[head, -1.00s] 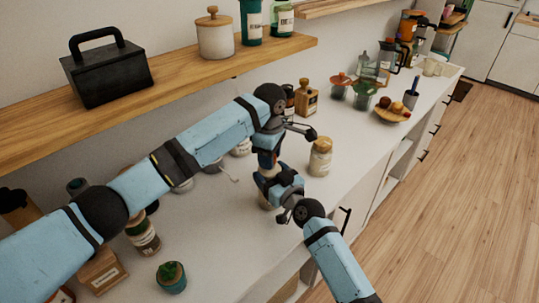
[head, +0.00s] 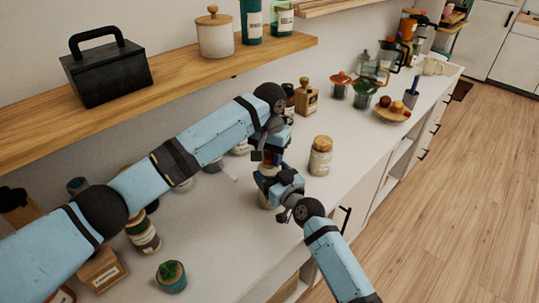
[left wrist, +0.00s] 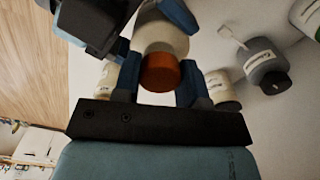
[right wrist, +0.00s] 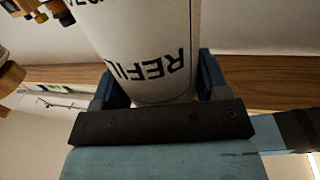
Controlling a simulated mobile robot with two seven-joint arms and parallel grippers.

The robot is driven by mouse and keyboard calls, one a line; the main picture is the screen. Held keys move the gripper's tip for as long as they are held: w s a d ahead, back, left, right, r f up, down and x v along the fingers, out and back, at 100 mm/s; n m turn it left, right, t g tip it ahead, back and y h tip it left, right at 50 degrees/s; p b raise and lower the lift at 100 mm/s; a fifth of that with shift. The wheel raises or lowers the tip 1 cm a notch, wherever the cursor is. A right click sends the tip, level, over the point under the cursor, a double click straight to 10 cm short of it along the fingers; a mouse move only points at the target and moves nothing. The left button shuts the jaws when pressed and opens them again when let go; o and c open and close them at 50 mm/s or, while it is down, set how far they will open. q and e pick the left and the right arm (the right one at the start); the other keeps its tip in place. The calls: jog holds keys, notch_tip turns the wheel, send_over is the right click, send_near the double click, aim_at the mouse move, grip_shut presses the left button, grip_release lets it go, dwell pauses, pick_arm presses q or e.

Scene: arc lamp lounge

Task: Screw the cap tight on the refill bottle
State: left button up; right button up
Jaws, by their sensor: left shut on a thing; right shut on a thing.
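The refill bottle (right wrist: 140,50) is white with dark lettering reading "REFIL", upside down in the right wrist view. My right gripper (right wrist: 155,85) is shut around its body, one finger on each side. In the left wrist view, an orange-brown cap (left wrist: 160,73) sits at the end of the bottle's pale top (left wrist: 163,38). My left gripper (left wrist: 157,76) is shut on the cap, with a finger on either side. In the head view, my left gripper (head: 269,153) is directly above my right gripper (head: 279,185). They hide most of the bottle; the cap's thread is hidden.
A cork-lidded jar (head: 320,157) stands just right of my grippers on the white counter (head: 220,225). A small potted plant (head: 171,276) and bottles stand at the left. A wooden shelf (head: 190,75) with a black box (head: 105,72) overhangs the back. The counter's front edge is close.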

pick_arm(q)
jog(key=m, duration=0.4)
jog(key=shift+m, duration=0.3)
jog(key=m, duration=0.4)
jog(key=shift+m, duration=0.3)
jog(key=m, duration=0.4)
jog(key=shift+m, duration=0.3)
jog(key=m, duration=0.3)
jog(key=o, duration=1)
jog(key=shift+r, duration=2.2)
jog(key=shift+c, duration=0.3)
